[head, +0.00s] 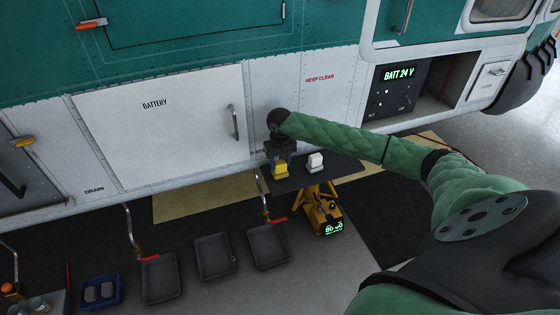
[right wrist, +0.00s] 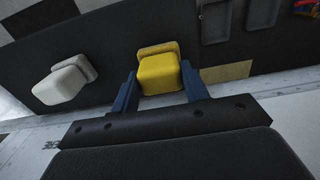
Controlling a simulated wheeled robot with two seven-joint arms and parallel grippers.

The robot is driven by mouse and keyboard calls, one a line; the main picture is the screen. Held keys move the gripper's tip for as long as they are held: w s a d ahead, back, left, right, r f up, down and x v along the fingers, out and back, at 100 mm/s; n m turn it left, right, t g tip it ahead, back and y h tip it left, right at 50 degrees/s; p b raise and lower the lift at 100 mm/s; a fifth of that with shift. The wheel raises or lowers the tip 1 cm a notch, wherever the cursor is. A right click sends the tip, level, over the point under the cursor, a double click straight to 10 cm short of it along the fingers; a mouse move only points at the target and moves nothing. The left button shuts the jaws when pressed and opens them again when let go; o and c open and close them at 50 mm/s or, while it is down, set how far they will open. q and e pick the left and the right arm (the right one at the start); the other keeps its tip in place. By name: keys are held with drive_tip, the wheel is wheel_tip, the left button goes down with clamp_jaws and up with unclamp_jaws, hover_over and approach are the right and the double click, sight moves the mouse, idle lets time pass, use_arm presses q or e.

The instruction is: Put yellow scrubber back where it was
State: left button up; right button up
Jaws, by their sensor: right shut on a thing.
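The yellow scrubber (head: 281,169) is at the left part of a small dark shelf (head: 340,167) in front of the helicopter's side. In the right wrist view the yellow scrubber (right wrist: 160,74) sits between the two blue fingers of my right gripper (right wrist: 160,92), which is shut on it. In the head view my right gripper (head: 279,163) points down at the shelf from above. I cannot tell whether the scrubber touches the shelf. A white scrubber (head: 315,161) stands just to its right; it also shows in the right wrist view (right wrist: 63,83). My left gripper is not in view.
A yellow stand (head: 320,212) with a green display is under the shelf. Several dark trays (head: 214,256) and a blue tray (head: 100,290) lie on the floor at lower left. The white battery panel (head: 165,125) rises close behind the shelf.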

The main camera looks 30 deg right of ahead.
sight(280, 162)
drive_tip(key=shift+f, duration=0.1)
drive_tip(key=o, duration=0.9)
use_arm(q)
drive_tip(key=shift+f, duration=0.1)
use_arm(e)
drive_tip(key=shift+r, duration=0.35)
use_arm(q)
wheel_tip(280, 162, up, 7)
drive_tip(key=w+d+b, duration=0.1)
drive_tip(key=b, duration=0.2)
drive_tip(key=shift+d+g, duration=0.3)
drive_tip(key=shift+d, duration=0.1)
use_arm(e)
wheel_tip(280, 162, up, 11)
drive_tip(key=shift+r, duration=0.2)
